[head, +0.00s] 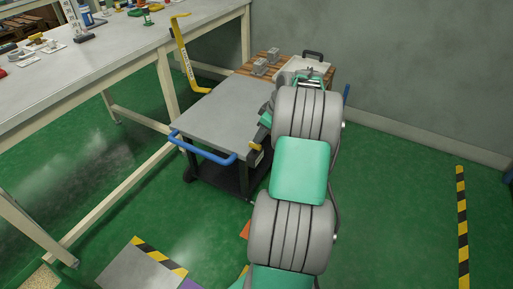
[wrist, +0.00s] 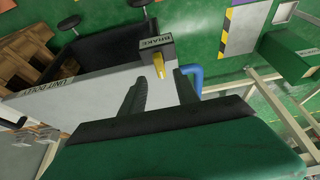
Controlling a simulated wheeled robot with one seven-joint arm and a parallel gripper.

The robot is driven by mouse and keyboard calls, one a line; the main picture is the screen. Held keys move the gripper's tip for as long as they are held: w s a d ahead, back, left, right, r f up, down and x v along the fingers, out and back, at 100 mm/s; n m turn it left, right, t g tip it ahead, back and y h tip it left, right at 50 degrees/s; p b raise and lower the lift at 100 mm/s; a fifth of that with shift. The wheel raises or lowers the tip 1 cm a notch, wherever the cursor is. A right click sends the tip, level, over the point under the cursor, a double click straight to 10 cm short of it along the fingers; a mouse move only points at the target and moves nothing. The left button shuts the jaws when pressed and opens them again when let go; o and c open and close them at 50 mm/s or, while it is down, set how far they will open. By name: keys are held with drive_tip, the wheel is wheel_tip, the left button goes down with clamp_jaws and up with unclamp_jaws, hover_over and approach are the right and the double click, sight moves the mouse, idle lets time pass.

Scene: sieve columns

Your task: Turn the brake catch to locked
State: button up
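The brake catch is a short yellow lever (wrist: 159,64) on a dark block labelled BRAKE (wrist: 155,47), on the edge of the grey cart (head: 225,112). The catch (head: 254,147) also shows in the head view, at the cart's near right corner. My gripper (wrist: 159,77) is open, with its two dark fingers pointing at the catch. The lever's tip appears in line with the gap between the fingertips; I cannot tell whether it is between them or just beyond. No contact is visible. In the head view my arm hides most of the gripper.
The cart has a blue handle (head: 205,148), also close right of the fingers in the wrist view (wrist: 190,78). A yellow upright piece (head: 185,55) stands by the cart's far left. A long workbench (head: 95,75) is left. Green floor is clear at right.

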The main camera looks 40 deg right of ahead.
sight(255, 146)
drive_tip(key=b+x, duration=0.1)
drive_tip(key=x, duration=0.4)
drive_tip(key=shift+f, duration=0.25)
drive_tip(key=shift+c, duration=0.5)
clamp_jaws()
drive_tip(key=shift+r, duration=0.1)
